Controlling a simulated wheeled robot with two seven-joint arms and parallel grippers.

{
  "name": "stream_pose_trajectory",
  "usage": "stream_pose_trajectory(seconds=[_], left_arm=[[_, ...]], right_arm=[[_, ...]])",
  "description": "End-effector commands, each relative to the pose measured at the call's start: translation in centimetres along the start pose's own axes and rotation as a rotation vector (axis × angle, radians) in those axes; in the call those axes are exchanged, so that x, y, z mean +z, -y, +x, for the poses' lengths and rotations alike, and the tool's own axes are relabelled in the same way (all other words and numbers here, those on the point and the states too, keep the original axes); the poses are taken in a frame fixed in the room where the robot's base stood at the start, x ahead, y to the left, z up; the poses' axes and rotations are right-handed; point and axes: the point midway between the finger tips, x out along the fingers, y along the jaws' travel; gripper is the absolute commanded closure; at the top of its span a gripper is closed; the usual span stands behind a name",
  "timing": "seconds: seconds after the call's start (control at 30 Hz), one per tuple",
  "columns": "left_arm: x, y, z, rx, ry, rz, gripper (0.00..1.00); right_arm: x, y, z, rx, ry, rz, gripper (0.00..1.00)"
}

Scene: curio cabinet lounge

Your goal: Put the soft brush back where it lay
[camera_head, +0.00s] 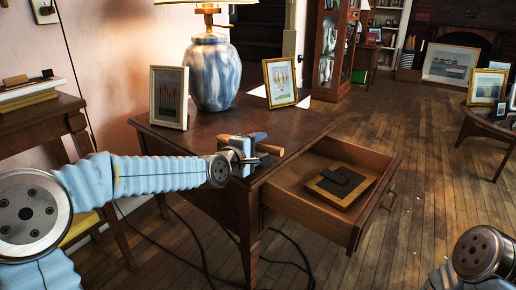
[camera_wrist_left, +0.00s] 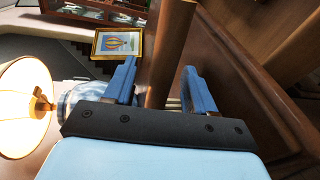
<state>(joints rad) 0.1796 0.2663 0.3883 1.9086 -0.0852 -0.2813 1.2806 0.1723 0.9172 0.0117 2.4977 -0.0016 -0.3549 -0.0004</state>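My left gripper (camera_head: 248,149) is at the front edge of the wooden side table (camera_head: 215,128), beside the open drawer. A wooden handle (camera_head: 258,137), apparently the soft brush's, shows by its fingers. In the left wrist view the handle (camera_wrist_left: 165,60) runs between the two blue fingers (camera_wrist_left: 160,85), with a gap visible beside it. The fingers stand apart. The brush's bristles are not clearly visible.
The drawer (camera_head: 300,203) is pulled out and holds a wood-edged dark panel (camera_head: 340,185) with a small black piece on it. A blue lamp (camera_head: 213,75) and two picture frames (camera_head: 168,97) (camera_head: 281,82) stand on the table. Cables lie on the floor below.

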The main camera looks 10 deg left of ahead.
Motion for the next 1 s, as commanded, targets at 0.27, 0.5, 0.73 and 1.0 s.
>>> stream_pose_trajectory(seconds=[0.27, 0.5, 0.73, 1.0], left_arm=[[0.0, -0.3, -0.1, 0.0, 0.0, 0.0, 0.45], [-0.2, -0.4, -3.9, 0.001, -0.006, 0.003, 0.45], [-0.1, -0.7, -9.2, -0.001, -0.005, 0.005, 0.45], [0.0, -0.4, -12.0, 0.0, -0.001, 0.001, 0.45]], right_arm=[[0.0, 0.1, -0.3, 0.0, 0.0, 0.0, 0.45], [0.0, 0.1, -0.2, 0.0, 0.001, 0.0, 0.45], [0.0, 0.6, -1.7, 0.0, 0.003, -0.001, 0.45], [0.1, 1.1, -2.9, -0.001, 0.008, -0.002, 0.45]])
